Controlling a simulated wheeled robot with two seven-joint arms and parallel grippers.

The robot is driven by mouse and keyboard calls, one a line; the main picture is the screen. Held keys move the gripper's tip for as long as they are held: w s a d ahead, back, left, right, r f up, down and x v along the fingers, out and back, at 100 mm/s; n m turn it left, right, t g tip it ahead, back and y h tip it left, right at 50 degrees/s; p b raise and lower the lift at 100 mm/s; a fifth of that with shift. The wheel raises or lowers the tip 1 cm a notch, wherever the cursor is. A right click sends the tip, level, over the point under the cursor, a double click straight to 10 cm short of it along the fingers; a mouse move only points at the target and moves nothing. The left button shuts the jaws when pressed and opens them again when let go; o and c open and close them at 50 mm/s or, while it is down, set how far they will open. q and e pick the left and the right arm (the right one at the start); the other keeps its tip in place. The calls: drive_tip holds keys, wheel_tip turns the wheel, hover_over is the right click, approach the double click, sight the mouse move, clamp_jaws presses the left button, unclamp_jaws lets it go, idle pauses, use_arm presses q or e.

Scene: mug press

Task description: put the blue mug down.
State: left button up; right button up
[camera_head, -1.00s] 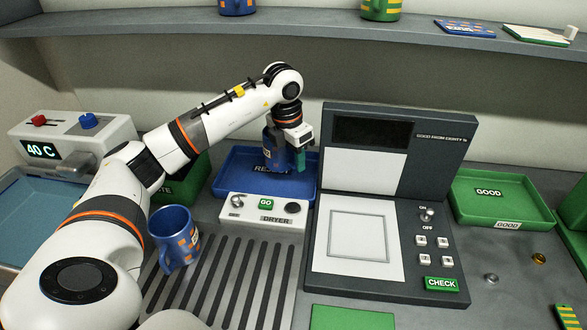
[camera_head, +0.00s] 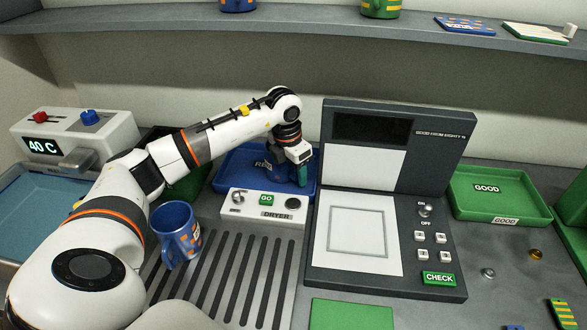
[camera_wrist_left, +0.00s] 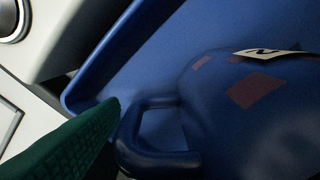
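My left gripper (camera_head: 303,172) reaches down into the blue reject tray (camera_head: 228,178), at its right side. In the left wrist view a green finger pad (camera_wrist_left: 70,145) lies at the outer edge of the handle (camera_wrist_left: 160,156) of a blue mug (camera_wrist_left: 225,115) with reddish patches and a pale label. The other finger is hidden, so I cannot tell whether the gripper holds the handle. In the head view this mug is mostly hidden and blends with the tray. Another blue mug (camera_head: 172,228) with orange patches stands upright on the slotted rack. My right gripper is not in view.
The dryer panel (camera_head: 264,207) stands just in front of the tray. The dark press with its screen (camera_head: 372,132) is close on the gripper's right. A green good tray (camera_head: 480,207) is farther right. A shelf (camera_head: 310,32) runs above.

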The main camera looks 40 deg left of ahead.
use_arm(q)
drive_tip(key=r, duration=0.4)
drive_tip(key=s+r, duration=0.1)
drive_tip(key=r, duration=0.3)
drive_tip(key=r+b, duration=0.1)
drive_tip(key=r, duration=0.3)
drive_tip(key=shift+s+a+r, duration=0.15)
drive_tip(key=shift+s+a, duration=0.1)
drive_tip(key=shift+s, duration=0.1)
drive_tip(key=shift+s, duration=0.1)
